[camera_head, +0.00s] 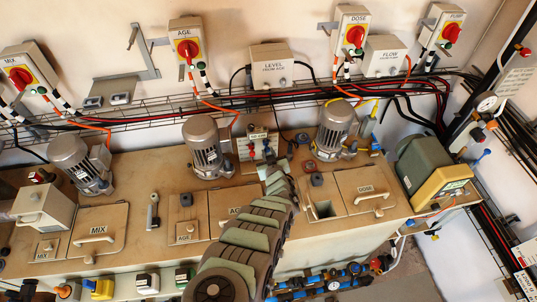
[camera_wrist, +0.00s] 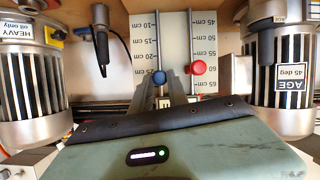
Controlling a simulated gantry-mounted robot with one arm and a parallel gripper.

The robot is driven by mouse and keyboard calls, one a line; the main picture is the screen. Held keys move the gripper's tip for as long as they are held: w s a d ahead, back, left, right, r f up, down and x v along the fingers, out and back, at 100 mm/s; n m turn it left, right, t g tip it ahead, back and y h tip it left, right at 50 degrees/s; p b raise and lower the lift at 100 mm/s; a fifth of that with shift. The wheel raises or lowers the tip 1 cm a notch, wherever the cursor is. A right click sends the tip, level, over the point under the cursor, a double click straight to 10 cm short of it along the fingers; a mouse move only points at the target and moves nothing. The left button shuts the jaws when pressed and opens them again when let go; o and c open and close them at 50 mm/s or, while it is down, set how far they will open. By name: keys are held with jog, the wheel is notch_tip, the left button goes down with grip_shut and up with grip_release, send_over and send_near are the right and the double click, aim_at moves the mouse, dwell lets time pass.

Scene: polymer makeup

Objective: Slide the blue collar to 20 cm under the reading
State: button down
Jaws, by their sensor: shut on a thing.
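The blue collar (camera_wrist: 159,77) is a small round knob in front of the white scale board (camera_wrist: 173,40) in the wrist view. My gripper (camera_wrist: 164,89) reaches up to it from below and is shut on it, though the jaws hide much of the contact. In the picture the collar lies close to the 25 cm mark of the left scale. The viewing angle makes the exact reading uncertain. In the head view the board (camera_head: 243,143) stands behind my gripper (camera_head: 274,168), small and partly covered.
A red collar (camera_wrist: 197,68) is close right of the blue one, near the 60 cm mark. Motors flank the board, left (camera_wrist: 32,85) and right (camera_wrist: 277,80). A dark hand tool (camera_wrist: 98,45) hangs on the left. The DOSE lid (camera_head: 367,188) is to the right in the head view.

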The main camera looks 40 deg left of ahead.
notch_tip(320, 180, up, 2)
jog(key=shift+w+a+r+p, duration=0.1)
jog(key=shift+r+p, duration=0.1)
jog(key=shift+p, duration=0.3)
jog(key=c, duration=1.3)
grip_release()
jog(key=shift+f, duration=0.1)
jog(key=shift+o, duration=0.2)
jog(key=p+v, duration=0.5)
jog(key=v, duration=0.6)
